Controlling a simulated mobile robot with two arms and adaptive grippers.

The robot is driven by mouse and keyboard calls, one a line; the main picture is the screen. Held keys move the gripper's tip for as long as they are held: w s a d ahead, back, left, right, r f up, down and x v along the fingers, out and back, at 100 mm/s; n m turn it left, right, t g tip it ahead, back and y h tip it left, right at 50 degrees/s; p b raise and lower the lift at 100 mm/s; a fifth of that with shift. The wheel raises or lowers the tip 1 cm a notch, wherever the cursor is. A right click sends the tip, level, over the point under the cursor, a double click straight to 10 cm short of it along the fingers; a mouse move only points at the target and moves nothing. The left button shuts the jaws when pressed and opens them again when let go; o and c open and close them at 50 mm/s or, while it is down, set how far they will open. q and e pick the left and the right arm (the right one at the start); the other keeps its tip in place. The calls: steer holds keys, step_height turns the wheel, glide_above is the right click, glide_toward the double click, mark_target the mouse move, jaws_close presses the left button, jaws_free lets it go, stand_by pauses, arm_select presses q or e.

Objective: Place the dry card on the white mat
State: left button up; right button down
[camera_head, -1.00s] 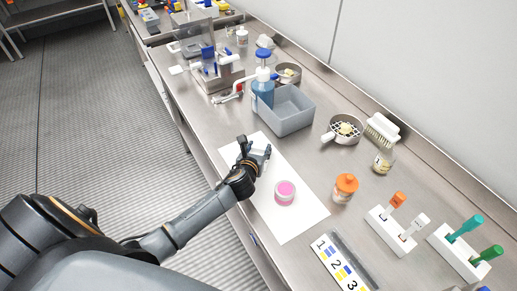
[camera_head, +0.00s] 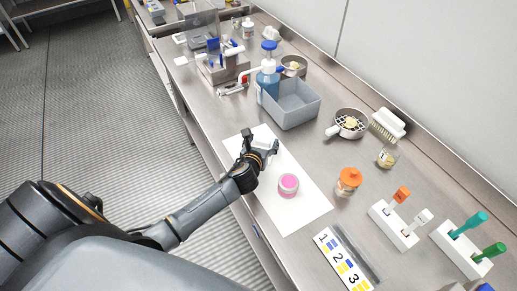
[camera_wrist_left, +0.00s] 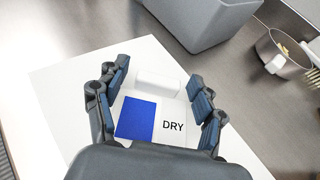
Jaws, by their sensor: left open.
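The dry card (camera_wrist_left: 153,121) is a white piece with a blue panel and the word DRY, with a raised white block at its far edge. It lies over the white mat (camera_head: 306,207), whose bare part also shows in the left wrist view (camera_wrist_left: 62,88). My left gripper (camera_head: 260,142) is open over the far half of the mat. In the left wrist view its two fingers (camera_wrist_left: 158,103) stand on either side of the card, with gaps visible. The gripper's palm hides the card's near edge. In the head view the card is mostly hidden. My right gripper is not in view.
A pink-topped jar (camera_head: 288,185) stands on the mat, near my left gripper. A grey bin (camera_head: 291,106) and a blue pump bottle (camera_head: 268,82) stand beyond it. An orange-capped bottle (camera_head: 348,181) stands to the right. A numbered strip (camera_head: 341,262) lies nearer.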

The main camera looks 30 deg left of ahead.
arm_select(q)
steer(key=v, duration=1.1)
steer(key=shift+s, duration=0.3)
